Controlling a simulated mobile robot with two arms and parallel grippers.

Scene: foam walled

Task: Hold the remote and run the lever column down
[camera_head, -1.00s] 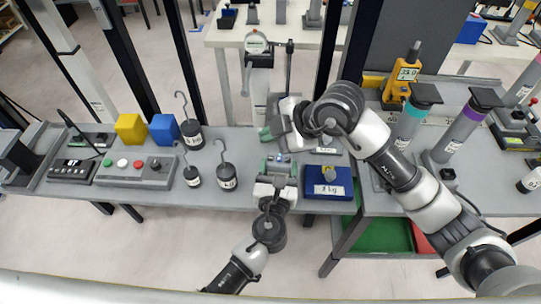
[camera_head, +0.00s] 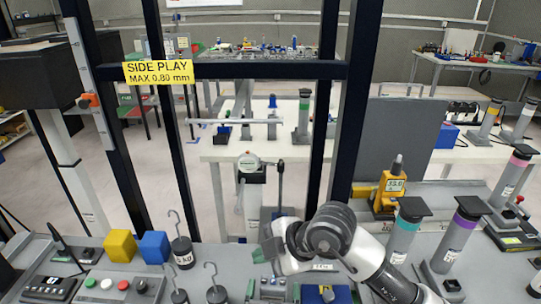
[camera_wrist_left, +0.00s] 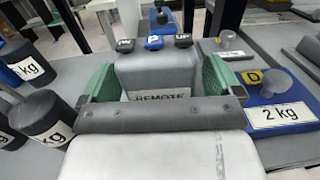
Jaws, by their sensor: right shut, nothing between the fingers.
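The remote (camera_wrist_left: 160,72), a grey box with a REMOTE label and a blue button between two dark ones, sits between the green finger pads of my left gripper (camera_wrist_left: 158,84). That gripper is shut on it. My right gripper (camera_head: 268,246) is shut and empty, in front of the column, below the lever.
A blue 2 kg block (camera_wrist_left: 282,115) lies right of the remote. Hooked weights (camera_head: 182,252), a yellow cube (camera_head: 121,246) and a blue cube (camera_head: 154,247) stand left. A dark frame with a SIDE PLAY sign (camera_head: 158,72) rises around the column. A yellow meter (camera_head: 391,190) stands right.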

